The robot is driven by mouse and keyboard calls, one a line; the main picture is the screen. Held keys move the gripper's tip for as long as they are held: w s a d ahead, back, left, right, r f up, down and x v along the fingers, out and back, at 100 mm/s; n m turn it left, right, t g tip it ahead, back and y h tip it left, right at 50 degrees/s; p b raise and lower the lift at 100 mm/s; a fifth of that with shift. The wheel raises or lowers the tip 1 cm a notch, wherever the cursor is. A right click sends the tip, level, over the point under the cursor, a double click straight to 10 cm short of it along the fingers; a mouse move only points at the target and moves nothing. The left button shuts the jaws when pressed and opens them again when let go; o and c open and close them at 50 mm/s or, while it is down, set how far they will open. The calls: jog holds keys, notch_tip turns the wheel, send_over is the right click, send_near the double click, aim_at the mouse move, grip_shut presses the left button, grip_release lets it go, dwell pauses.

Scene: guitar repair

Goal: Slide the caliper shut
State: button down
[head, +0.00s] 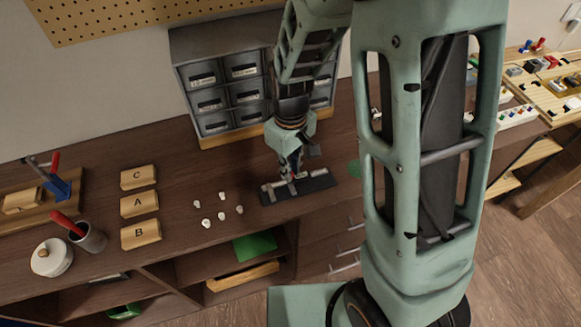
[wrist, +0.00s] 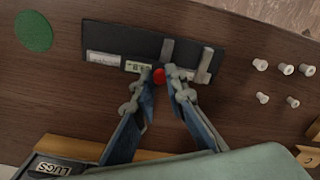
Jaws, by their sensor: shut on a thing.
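The caliper lies on a dark rectangular board (head: 318,184) on the brown bench. In the wrist view the board (wrist: 110,36) carries the caliper's pale beam (wrist: 103,58), a slider with a small display (wrist: 137,67), and two grey jaws. The sliding jaw (wrist: 167,49) and the end jaw (wrist: 205,65) stand apart with a dark gap between them. A red knob (wrist: 159,76) is on the slider. My gripper (wrist: 160,78) is shut on the red knob, its fingertips partly hiding the beam. In the head view my gripper (head: 291,173) points down over the board.
Several small white pegs (head: 221,210) lie left of the board. Wooden blocks marked C, A and B (head: 139,204) stand farther left. A grey drawer cabinet (head: 221,75) stands behind. A green disc (wrist: 34,31) lies beside the board.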

jog(key=shift+s+a, duration=0.2)
jog(key=shift+a, duration=0.5)
jog(key=shift+s+a, duration=0.2)
jog(key=shift+a, duration=0.5)
jog(key=shift+s+a, duration=0.2)
jog(key=shift+a, duration=0.5)
jog(key=c, duration=1.9)
grip_release()
jog(key=shift+a, duration=0.15)
jog(key=shift+c, duration=0.2)
notch_tip(320, 180, up, 12)
